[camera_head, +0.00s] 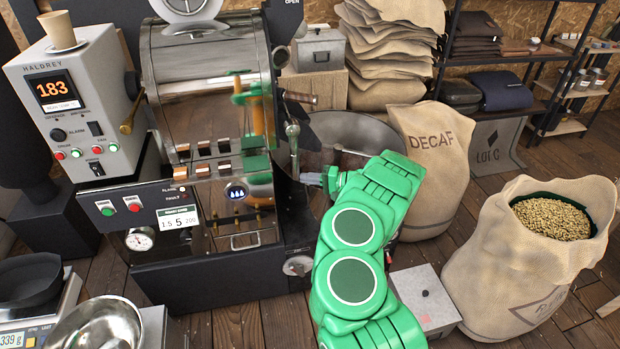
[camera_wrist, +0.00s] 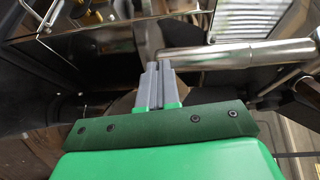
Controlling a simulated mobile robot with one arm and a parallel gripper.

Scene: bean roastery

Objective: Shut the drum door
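The steel coffee roaster (camera_head: 205,70) stands left of centre, with its shiny drum housing at the top. A lever with a rounded knob (camera_head: 292,131) stands upright at its right side. I cannot clearly make out the drum door's edge or how far open it is. My gripper (camera_head: 313,179) is just right of the lever's lower part, pointing left. In the wrist view my gripper (camera_wrist: 158,68) has its two grey fingers close together, with nothing visible between them. A thick metal bar (camera_wrist: 240,55) and an upright metal piece (camera_wrist: 149,38) are close beyond the fingertips; contact is unclear.
The round cooling tray (camera_head: 355,130) lies behind my arm. A DECAF sack (camera_head: 432,160) and an open sack of beans (camera_head: 520,255) stand to the right. A control box (camera_head: 70,100) is at the left. A steel bowl (camera_head: 100,325) is at the front left.

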